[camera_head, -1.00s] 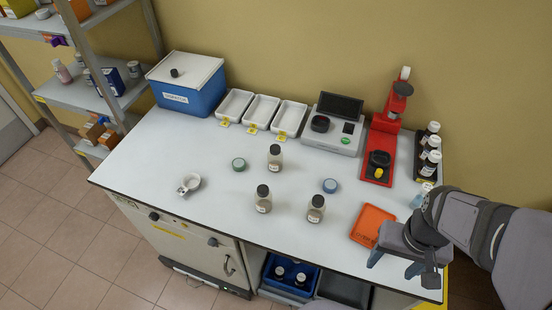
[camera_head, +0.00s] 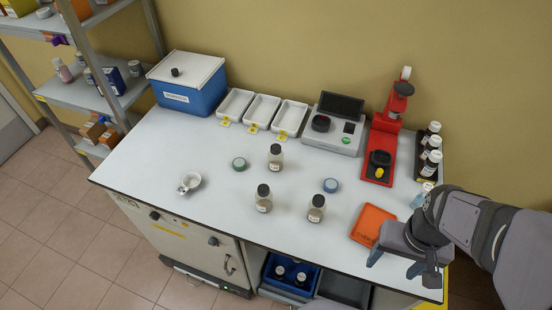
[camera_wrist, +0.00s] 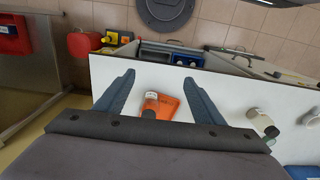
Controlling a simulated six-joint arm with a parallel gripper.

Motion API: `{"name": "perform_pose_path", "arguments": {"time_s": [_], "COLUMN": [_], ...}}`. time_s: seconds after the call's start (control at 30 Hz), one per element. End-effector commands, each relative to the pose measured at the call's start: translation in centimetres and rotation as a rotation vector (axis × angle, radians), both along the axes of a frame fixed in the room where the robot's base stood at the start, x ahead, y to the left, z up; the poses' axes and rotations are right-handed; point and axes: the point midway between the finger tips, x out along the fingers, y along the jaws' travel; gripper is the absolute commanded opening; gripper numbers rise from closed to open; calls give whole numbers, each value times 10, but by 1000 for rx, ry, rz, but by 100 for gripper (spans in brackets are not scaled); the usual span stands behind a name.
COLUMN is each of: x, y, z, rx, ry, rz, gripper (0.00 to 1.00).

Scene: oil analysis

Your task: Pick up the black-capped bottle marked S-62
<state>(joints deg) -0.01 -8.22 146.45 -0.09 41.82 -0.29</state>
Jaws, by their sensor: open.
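Three black-capped bottles with pale labels stand upright on the white bench in the head view: one at the back (camera_head: 275,158), one at the front left (camera_head: 263,201) and one at the front right (camera_head: 316,210). Their label text is too small to read, so I cannot tell which is S-62. More dark-capped bottles (camera_head: 430,157) stand in a rack at the right. My gripper (camera_head: 394,264) is open and empty at the bench's front right corner, right of the three bottles. Its spread fingers (camera_wrist: 159,77) show in the wrist view.
An orange tray (camera_head: 371,226) lies just left of my gripper. Behind are a red press (camera_head: 378,170), a scale (camera_head: 333,141), white trays (camera_head: 270,110) and a blue bin (camera_head: 187,92).

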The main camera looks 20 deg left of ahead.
Motion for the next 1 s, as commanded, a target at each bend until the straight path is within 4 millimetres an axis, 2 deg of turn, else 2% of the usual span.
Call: {"name": "perform_pose_path", "arguments": {"time_s": [0.37, 0.57, 0.77, 0.87, 1.0], "x": [1, 44, 99, 131, 179], "y": [0, 38, 93, 134, 206], "z": [50, 36, 29, 27, 27], "rx": [0, 65, 145, 194, 259], "ry": [-8, -124, -296, -415, -623], "rz": [0, 86, 184, 238, 310], "gripper": [63, 63, 63, 63, 63]}}
